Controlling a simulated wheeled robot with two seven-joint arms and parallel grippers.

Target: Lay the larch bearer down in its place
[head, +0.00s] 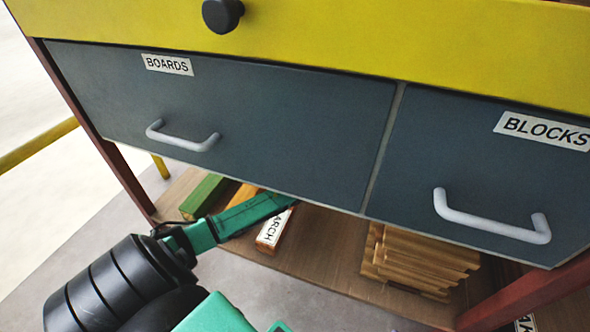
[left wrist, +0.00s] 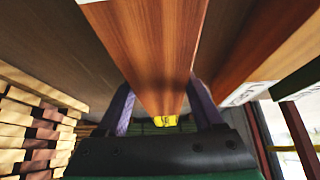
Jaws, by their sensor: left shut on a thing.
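The larch bearer is a reddish-brown beam with a white end label, partly readable as "ARCH" (head: 272,230), on or just above the low shelf under the drawers. In the left wrist view the bearer (left wrist: 150,45) runs between the two purple fingers of my left gripper (left wrist: 162,102), which is shut on it. In the head view the arm reaches in from the left over the bearer, and the fingers are hidden. I cannot tell whether the bearer touches the shelf. My right gripper is not in view.
A green beam (head: 203,197) and an orange beam (head: 243,194) lie left of the bearer on the shelf (head: 325,250). A stack of light wooden strips (head: 415,262) stands to the right. The BOARDS drawer (head: 250,125) and BLOCKS drawer (head: 490,170) are shut above.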

